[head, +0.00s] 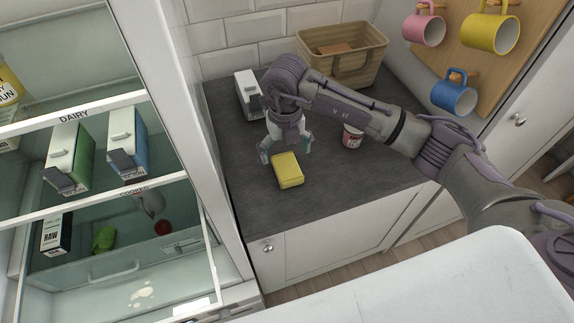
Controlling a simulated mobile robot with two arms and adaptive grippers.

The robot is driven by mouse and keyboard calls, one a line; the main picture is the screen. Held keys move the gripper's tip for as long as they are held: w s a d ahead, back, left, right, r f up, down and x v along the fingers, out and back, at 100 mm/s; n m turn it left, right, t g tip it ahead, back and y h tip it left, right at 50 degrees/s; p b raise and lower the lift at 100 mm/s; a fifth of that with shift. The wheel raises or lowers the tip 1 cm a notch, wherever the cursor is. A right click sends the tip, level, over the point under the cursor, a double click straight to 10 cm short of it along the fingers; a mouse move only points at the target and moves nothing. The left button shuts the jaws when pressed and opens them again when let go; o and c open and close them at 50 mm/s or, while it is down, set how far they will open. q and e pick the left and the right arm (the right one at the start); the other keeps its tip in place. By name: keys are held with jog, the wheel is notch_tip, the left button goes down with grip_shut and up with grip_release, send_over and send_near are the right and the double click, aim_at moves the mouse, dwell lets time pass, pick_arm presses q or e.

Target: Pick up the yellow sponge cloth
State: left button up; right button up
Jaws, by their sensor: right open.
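The yellow sponge cloth (289,171) is a small yellow block lying on the slate worktop (335,183), near its front edge. My right gripper (285,151) is above and just behind the sponge, pointing down. Its fingers are spread apart, one to the left and one to the right of the sponge's far end. The gripper is open, and nothing shows between its fingers. Whether a finger touches the sponge cannot be told. My left gripper is not in view.
A white carton (249,94) stands behind the gripper. A small pink-and-white tub (352,136) stands to the right, beneath my right arm. A wicker basket (372,69) is at the back. An open fridge (209,130) borders the worktop on the left. Mugs hang at upper right.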

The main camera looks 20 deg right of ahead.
aim_at(287, 166)
jog(key=shift+f, duration=0.3)
jog(key=f, duration=0.1)
jog(key=p, duration=0.1)
jog(key=f+p, duration=0.1)
jog(key=shift+w+d+f, duration=0.15)
jog(key=shift+d+f, duration=0.1)
jog(key=shift+f, duration=0.1)
notch_tip(287, 166, down, 2)
jog(key=shift+w+f+p, duration=0.1)
jog(key=shift+p, duration=0.25)
jog(key=shift+f, duration=0.15)
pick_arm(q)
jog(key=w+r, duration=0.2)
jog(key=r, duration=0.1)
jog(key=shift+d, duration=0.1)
pick_arm(e)
jog(key=c, duration=1.2)
